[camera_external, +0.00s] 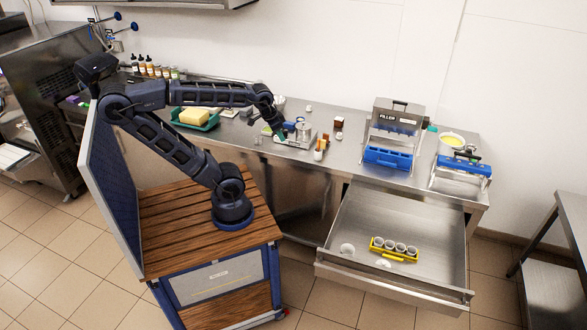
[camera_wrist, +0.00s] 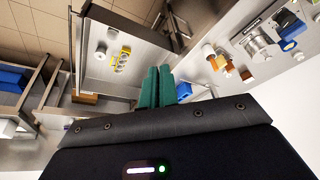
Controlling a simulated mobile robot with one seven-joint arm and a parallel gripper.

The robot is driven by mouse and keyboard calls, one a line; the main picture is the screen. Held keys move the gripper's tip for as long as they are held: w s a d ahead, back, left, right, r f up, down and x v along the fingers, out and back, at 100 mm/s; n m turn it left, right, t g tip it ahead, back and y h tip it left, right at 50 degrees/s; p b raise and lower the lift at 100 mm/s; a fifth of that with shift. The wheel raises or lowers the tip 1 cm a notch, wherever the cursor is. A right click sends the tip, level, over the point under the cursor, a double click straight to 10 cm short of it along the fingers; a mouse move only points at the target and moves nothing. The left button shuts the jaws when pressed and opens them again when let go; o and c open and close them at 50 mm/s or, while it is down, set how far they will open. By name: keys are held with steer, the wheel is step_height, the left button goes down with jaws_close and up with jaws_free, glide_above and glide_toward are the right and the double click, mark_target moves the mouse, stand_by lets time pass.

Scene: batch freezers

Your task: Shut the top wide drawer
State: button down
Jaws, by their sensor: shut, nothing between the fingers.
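The top wide drawer (camera_external: 430,222) stands pulled far out from under the right part of the steel counter. Its front panel (camera_external: 392,290) faces the camera. Inside lie a yellow holder (camera_external: 395,257) with several white cups and some loose white pieces. My gripper (camera_external: 280,137), with green fingers, is above the counter top, left of the drawer and well apart from it. The drawer also shows in the wrist view (camera_wrist: 98,70), beyond the fingers. There my gripper (camera_wrist: 155,72) has its fingers together with nothing between them.
The filler stand (camera_external: 395,130) and a blue-fronted device (camera_external: 462,168) stand on the counter above the drawer. Small bottles and a steel pot (camera_external: 303,130) are close to my gripper. A green tray (camera_external: 195,119) is farther left. Floor before the drawer is clear; a steel table (camera_external: 555,270) is right.

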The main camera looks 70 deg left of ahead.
steer(key=w+d+f+m+g+y, duration=0.3)
steer(key=w+d+f+m, duration=0.3)
steer(key=d, duration=0.4)
steer(key=w+d+f+m+g+y, duration=0.2)
steer(key=w+d+f+m+y, duration=0.2)
steer(key=w+d+f, duration=0.5)
steer(key=m+t+y, duration=0.2)
steer(key=m+y, duration=0.2)
steer(key=m, duration=0.2)
glide_above(328, 273)
steer(key=w, duration=0.4)
step_height(328, 273, down, 11)
steer(key=s+d+f+m+t+y, duration=0.1)
steer(key=s+d+f+m+t, duration=0.35)
steer(key=f, duration=0.45)
steer(key=s+d+f+m+t, duration=0.35)
steer(key=s+f, duration=0.25)
steer(key=f, duration=0.2)
steer(key=s+d+f+m+t+y, duration=0.1)
steer(key=s+d+f+m+t, duration=0.3)
steer(key=f, duration=0.5)
steer(key=shift+n, duration=0.7)
steer(key=x, duration=1.2)
steer(key=shift+w+a+f, duration=0.15)
steer(key=shift+a+f, duration=0.25)
